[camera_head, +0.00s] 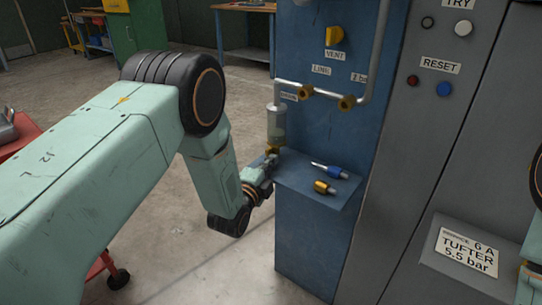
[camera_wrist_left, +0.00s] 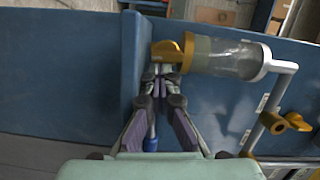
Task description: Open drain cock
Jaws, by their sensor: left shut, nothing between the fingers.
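The drain cock (camera_head: 272,150) is a small yellow fitting below a clear cylindrical bowl (camera_head: 276,128) on the blue panel. In the left wrist view the drain cock (camera_wrist_left: 168,52) sits at the end of the bowl (camera_wrist_left: 235,57). My left gripper (camera_head: 268,163) is shut and empty, just below the drain cock in the head view. In the left wrist view its fingertips (camera_wrist_left: 156,78) come together close beside the yellow fitting; I cannot tell whether they touch it. My right gripper is not in view.
A blue shelf (camera_head: 318,194) below the bowl holds a blue-handled tool (camera_head: 331,170) and a yellow fitting (camera_head: 324,187). Grey pipe (camera_head: 373,60) with yellow valves (camera_head: 347,102) runs above. A grey cabinet (camera_head: 425,150) with buttons stands at the right.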

